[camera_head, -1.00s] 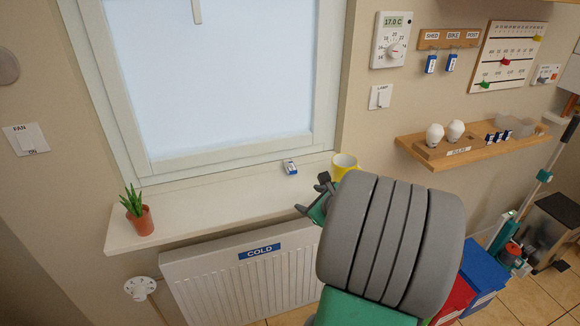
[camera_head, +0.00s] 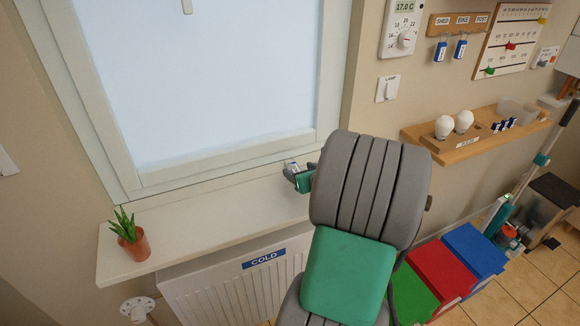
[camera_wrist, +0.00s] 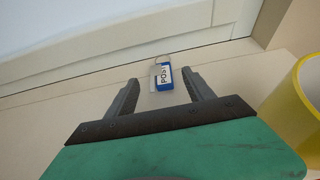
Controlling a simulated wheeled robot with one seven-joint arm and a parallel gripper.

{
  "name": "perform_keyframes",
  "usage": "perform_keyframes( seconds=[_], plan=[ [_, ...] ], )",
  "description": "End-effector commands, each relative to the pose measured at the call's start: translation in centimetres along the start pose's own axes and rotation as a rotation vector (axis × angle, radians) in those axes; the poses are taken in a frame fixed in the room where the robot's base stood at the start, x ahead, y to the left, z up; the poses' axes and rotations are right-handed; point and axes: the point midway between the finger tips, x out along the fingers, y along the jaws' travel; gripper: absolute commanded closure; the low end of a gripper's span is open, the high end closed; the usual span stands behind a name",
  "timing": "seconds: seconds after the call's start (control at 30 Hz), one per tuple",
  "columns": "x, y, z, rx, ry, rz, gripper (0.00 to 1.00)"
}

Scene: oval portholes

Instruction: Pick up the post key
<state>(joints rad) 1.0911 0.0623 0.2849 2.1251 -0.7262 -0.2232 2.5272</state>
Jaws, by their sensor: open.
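The post key has a blue tag with a white label reading POST (camera_wrist: 165,77) and a metal part beside it. It lies on the pale window sill (camera_head: 200,226), close to the window frame. In the wrist view my gripper (camera_wrist: 163,84) is open, with one finger on each side and the tag between and slightly beyond the fingertips. I see no finger closed on it. In the head view my gripper (camera_head: 292,172) is low over the sill, and it and my arm mostly hide the key.
A yellow mug (camera_wrist: 299,108) stands close to the right of my gripper; my arm hides it in the head view. A potted plant (camera_head: 130,240) stands at the sill's left end. The window frame (camera_head: 225,173) rises behind. Two blue-tagged keys (camera_head: 450,50) hang on a wall rack.

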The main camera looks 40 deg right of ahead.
Motion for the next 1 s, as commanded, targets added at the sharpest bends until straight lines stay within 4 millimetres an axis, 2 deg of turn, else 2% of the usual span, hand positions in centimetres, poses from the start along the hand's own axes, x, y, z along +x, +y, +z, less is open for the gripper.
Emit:
perform_keyframes(
  seconds=[0.2,0.3,0.53,1.0],
  plan=[
    [3.7,0.0,0.5,0.000,0.003,0.003,0.39],
    [4.9,0.1,0.4,-0.001,0.002,0.003,0.39],
    [5.2,0.1,0.3,-0.003,0.000,0.002,0.39],
    [5.2,0.2,0.3,-0.003,0.001,0.003,0.77]
  ],
)
